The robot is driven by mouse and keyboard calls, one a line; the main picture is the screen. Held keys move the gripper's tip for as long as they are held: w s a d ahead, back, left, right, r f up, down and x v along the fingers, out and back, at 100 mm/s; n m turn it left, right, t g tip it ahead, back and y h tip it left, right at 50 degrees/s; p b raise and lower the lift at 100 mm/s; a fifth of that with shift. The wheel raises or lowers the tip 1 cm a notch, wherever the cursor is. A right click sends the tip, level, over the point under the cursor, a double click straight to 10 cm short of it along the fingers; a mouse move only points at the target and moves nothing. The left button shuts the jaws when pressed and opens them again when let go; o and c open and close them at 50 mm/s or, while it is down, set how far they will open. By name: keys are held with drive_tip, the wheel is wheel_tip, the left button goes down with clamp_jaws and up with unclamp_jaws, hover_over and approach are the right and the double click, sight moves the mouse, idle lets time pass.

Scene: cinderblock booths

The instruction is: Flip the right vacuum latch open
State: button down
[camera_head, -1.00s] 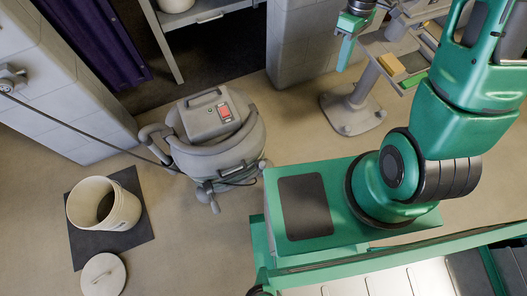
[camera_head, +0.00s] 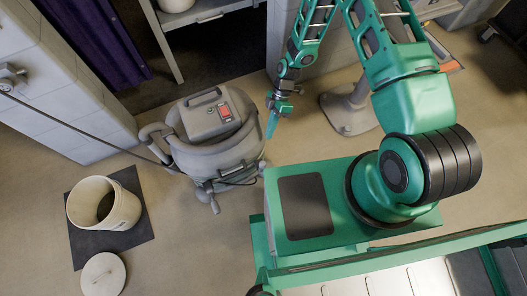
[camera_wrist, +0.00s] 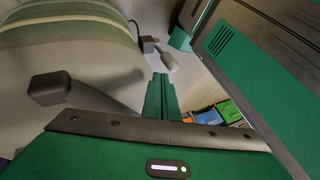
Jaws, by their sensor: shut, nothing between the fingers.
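The grey shop vacuum (camera_head: 216,140) stands on the floor, with a red switch on its lid. My gripper (camera_head: 269,133) points down just right of the vacuum's lid edge, apart from it in the picture. In the wrist view, my green fingers (camera_wrist: 161,95) are together and empty. The vacuum's rounded grey body (camera_wrist: 75,60) fills the upper left of that view. A dark grey block-ended part (camera_wrist: 50,88) lies left of the fingers; I cannot tell whether it is the right latch. The latch cannot be made out clearly in the head view.
An open bucket (camera_head: 121,212) stands on a dark mat (camera_head: 88,246) at the left, its round lid (camera_head: 103,275) in front. A hose (camera_head: 125,135) runs from the left wall to the vacuum. A grey pedestal stand (camera_head: 350,110) stands behind my arm. Floor between vacuum and mat is clear.

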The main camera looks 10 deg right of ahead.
sight(263, 167)
drive_tip(key=shift+s+a+f, duration=0.25)
drive_tip(key=shift+f, duration=0.1)
drive_tip(key=x, duration=1)
drive_tip(key=shift+d+r, duration=0.1)
